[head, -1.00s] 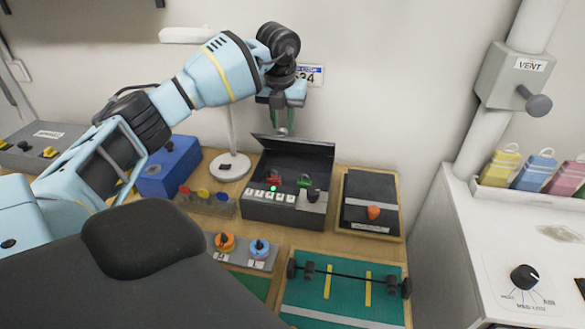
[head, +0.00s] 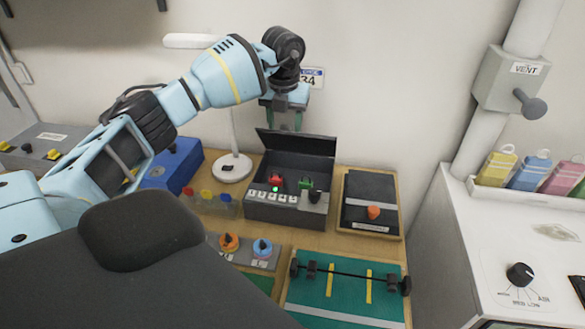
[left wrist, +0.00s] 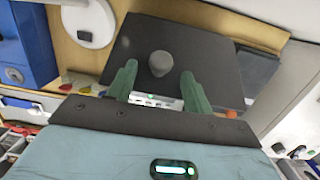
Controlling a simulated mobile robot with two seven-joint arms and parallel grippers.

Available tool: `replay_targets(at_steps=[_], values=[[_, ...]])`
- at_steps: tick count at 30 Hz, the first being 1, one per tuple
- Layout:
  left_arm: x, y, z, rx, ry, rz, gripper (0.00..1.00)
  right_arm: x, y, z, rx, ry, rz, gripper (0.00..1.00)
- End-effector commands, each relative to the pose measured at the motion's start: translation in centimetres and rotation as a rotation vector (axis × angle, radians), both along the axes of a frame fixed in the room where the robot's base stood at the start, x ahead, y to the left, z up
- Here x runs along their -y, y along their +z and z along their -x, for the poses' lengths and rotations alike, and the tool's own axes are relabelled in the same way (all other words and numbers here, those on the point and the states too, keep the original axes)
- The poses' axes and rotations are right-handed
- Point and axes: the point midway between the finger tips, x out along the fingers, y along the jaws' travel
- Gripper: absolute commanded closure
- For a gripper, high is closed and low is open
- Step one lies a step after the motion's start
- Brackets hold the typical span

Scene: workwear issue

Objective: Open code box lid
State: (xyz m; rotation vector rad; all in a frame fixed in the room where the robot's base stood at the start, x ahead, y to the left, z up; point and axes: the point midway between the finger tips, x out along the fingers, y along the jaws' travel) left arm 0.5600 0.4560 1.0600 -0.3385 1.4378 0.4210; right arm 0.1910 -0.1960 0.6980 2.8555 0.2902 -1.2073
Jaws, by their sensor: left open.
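The code box (head: 270,212) is a dark box at the back of the bench with its lid (head: 312,146) raised and tilted up at the rear. A lit green light, a row of white keys and red and green items show inside. My left gripper (head: 287,124) is open above the lid's upper edge, close to the wall. In the left wrist view, the dark lid (left wrist: 215,55) lies beyond the open fingers (left wrist: 158,72). Its grey knob (left wrist: 160,64) shows between the fingertips; I cannot tell whether they touch it. My right gripper is not in view.
A black-topped tray (head: 370,192) stands right of the box. A green mat (head: 345,290) with a bar lies in front. Coloured buttons (head: 205,194), a blue box (head: 172,168) and a lamp base (head: 231,168) stand to the left. The wall is close behind.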

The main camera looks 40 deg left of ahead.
Motion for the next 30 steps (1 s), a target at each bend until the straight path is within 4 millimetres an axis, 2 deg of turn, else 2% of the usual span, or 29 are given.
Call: replay_targets(at_steps=[1, 6, 18, 30], values=[[-0.8, 5.0, -0.3, 0.076, 0.02, 0.005, 0.49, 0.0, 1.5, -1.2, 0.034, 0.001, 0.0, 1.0], [-0.7, 6.9, 0.1, 0.082, 0.022, 0.003, 0.49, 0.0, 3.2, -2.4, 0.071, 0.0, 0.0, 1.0], [-0.3, 9.7, 0.9, 0.067, 0.02, 0.005, 0.49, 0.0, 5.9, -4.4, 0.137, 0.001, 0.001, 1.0], [0.1, 9.0, 0.8, 0.05, 0.012, 0.004, 0.49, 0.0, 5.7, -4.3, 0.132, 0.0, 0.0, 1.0]])
